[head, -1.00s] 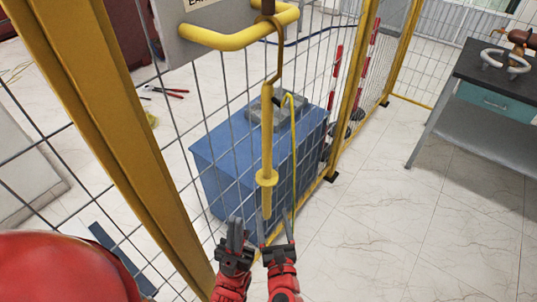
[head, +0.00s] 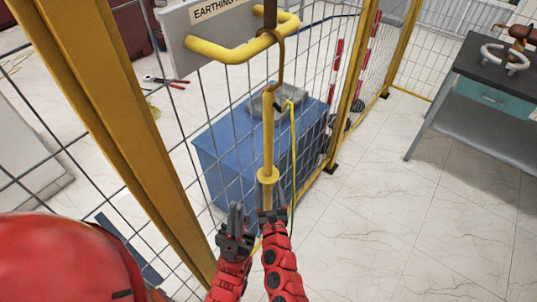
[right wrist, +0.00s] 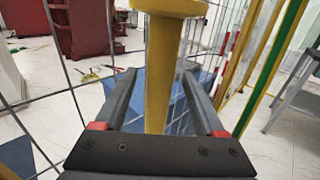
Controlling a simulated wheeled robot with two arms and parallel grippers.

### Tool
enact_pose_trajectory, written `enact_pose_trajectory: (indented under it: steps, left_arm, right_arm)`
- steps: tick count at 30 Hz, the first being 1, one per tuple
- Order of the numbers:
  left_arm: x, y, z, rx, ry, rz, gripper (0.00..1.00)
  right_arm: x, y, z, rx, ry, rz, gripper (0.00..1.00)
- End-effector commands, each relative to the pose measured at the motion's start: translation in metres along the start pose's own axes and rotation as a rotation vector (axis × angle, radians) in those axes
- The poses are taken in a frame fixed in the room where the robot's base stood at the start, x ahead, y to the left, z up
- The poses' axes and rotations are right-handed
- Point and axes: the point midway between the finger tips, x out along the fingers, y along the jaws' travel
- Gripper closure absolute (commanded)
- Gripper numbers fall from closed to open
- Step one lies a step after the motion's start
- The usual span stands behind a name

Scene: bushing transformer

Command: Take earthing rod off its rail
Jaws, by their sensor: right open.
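The yellow earthing rod (head: 268,140) hangs upright by its brown hook (head: 279,62) at the yellow rail (head: 222,53), beside the sign. My right gripper (head: 270,193) is just below the rod's round collar (head: 268,175). In the right wrist view the rod's lower grip (right wrist: 157,75) stands between the open fingers of the right gripper (right wrist: 159,85), with the collar above. My left gripper (head: 236,220) is just left of and slightly below the right one, apart from the rod. Its fingers look close together, and whether they are shut is unclear.
A mesh fence with yellow posts (head: 350,85) stands close behind the rod. A blue box (head: 215,165) is beyond the mesh. A yellow-green cable (head: 293,150) hangs beside the rod. A dark-topped workbench (head: 475,75) stands right, with clear floor (head: 400,230) before it.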

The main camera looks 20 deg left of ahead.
Motion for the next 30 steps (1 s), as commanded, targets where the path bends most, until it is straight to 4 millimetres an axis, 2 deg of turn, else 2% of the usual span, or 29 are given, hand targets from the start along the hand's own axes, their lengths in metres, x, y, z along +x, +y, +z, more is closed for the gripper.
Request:
enact_pose_trajectory:
  steps: [3, 15, 30]
  left_arm:
    - [-0.0004, 0.0, 0.0001, 0.0, 0.0, 0.0, 1.0]
    - [-0.0004, 0.0, 0.0, 0.0, 0.0, 0.0, 1.0]
    - [0.0002, 0.0, -0.0001, 0.0, 0.0, 0.0, 1.0]
  right_arm:
    - [-0.0002, 0.0, 0.0, 0.001, -0.001, 0.0, 0.28]
    - [-0.0002, 0.0, 0.0006, 0.001, -0.002, 0.0, 1.0]
    - [0.0, -0.0003, 0.003, 0.001, -0.004, -0.002, 1.0]
